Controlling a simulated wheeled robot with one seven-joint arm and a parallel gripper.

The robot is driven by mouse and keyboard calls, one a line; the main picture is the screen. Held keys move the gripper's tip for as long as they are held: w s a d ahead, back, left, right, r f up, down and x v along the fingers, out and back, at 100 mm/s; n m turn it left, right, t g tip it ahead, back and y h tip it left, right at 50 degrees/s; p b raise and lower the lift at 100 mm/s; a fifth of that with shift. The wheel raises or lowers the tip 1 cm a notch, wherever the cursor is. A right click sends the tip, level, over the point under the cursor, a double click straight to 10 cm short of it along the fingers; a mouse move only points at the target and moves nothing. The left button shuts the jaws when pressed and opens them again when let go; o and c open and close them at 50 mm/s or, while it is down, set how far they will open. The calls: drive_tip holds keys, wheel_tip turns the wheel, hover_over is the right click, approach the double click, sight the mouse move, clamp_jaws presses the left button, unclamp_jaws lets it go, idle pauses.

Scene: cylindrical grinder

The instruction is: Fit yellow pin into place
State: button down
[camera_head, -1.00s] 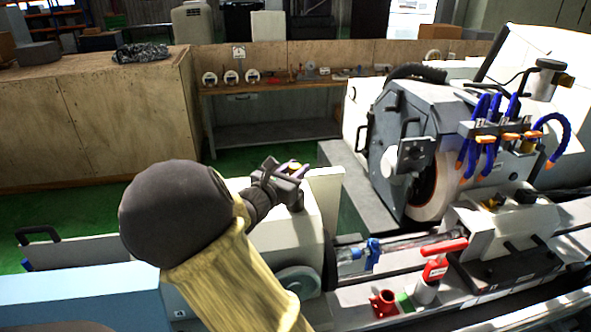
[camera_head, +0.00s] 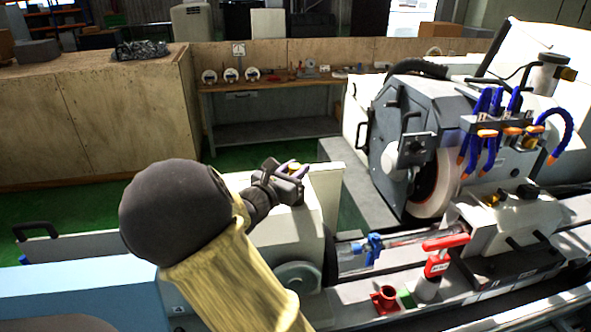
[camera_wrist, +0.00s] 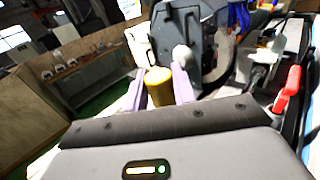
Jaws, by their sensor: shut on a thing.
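The yellow pin (camera_wrist: 160,86) is a short yellow cylinder between the two purple-tipped fingers of my gripper (camera_wrist: 160,90) in the wrist view. In the head view my gripper (camera_head: 291,172) is shut on the pin, and only a small yellow patch of the pin (camera_head: 293,166) shows at the fingers. The gripper is above the white housing at the near left end of the grinder. I cannot tell whether the pin touches anything below; its lower end is hidden. The place for the pin cannot be made out.
The grinder's grey wheel head (camera_head: 405,130) with blue hoses (camera_head: 487,110) stands to the right. A red-handled part (camera_head: 440,255) and a red holder (camera_head: 385,299) are on the machine table. A wooden bench (camera_head: 270,75) is behind, with green floor between.

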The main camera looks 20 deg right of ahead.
drive_tip(key=shift+f+b, duration=0.3)
drive_tip(key=shift+f, duration=0.1)
drive_tip(key=c, duration=1.1)
unclamp_jaws()
drive_tip(key=b+v, duration=0.3)
drive_tip(key=v, duration=0.9)
